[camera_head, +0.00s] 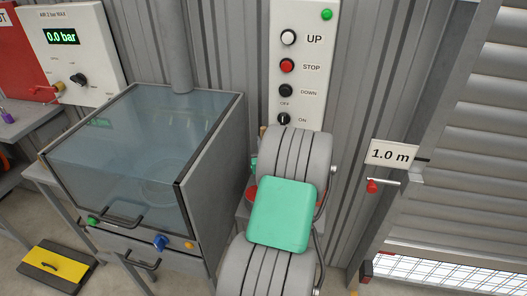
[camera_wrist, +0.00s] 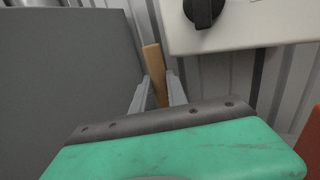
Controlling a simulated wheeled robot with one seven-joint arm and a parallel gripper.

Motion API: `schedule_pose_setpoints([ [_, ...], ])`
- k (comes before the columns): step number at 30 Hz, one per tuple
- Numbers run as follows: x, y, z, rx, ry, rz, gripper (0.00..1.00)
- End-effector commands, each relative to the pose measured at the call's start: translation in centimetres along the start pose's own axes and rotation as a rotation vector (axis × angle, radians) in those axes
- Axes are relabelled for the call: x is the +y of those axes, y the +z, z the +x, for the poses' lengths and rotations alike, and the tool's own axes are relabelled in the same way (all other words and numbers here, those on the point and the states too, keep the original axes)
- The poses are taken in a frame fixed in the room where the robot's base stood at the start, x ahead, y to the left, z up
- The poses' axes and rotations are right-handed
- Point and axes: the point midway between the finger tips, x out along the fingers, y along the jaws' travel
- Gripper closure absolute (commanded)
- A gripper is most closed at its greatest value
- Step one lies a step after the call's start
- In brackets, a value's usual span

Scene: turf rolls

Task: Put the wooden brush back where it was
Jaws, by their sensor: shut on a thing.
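The wooden brush (camera_wrist: 155,72) shows in the wrist view as a tan wooden handle, nearly upright and tilted a little to the left. My gripper (camera_wrist: 159,98) is shut on it, with one grey finger on each side of the handle. The lower part of the brush is hidden behind the green and dark housing of my own wrist. In the head view my arm hides the gripper and most of what lies behind it; a small tan bit at the arm's upper left edge may be the brush handle. The spot where the brush was cannot be made out.
A glass-fronted cabinet (camera_head: 140,150) stands left of my arm. A control panel (camera_head: 300,70) with buttons and a switch is on the corrugated wall behind; its lower edge shows close in the wrist view (camera_wrist: 240,32). A slatted shutter (camera_head: 470,130) is at right, beside a "1.0 m" sign (camera_head: 391,155).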

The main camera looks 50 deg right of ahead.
Motion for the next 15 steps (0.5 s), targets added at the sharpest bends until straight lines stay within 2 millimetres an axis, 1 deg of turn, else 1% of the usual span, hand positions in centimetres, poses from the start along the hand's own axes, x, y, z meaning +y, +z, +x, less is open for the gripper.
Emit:
schedule_pose_setpoints([
  [3, 0.0, -2.1, -0.1, 0.004, 0.0, 0.002, 1.0],
  [6, 0.0, -3.8, -0.1, 0.002, 0.0, 0.003, 1.0],
  [9, 0.2, -3.9, 0.3, 0.0, 0.001, 0.001, 1.0],
  [14, 0.2, -3.9, 0.2, 0.001, 0.0, 0.001, 1.0],
  [15, 0.2, -3.9, 0.2, 0.001, 0.0, 0.001, 0.79],
])
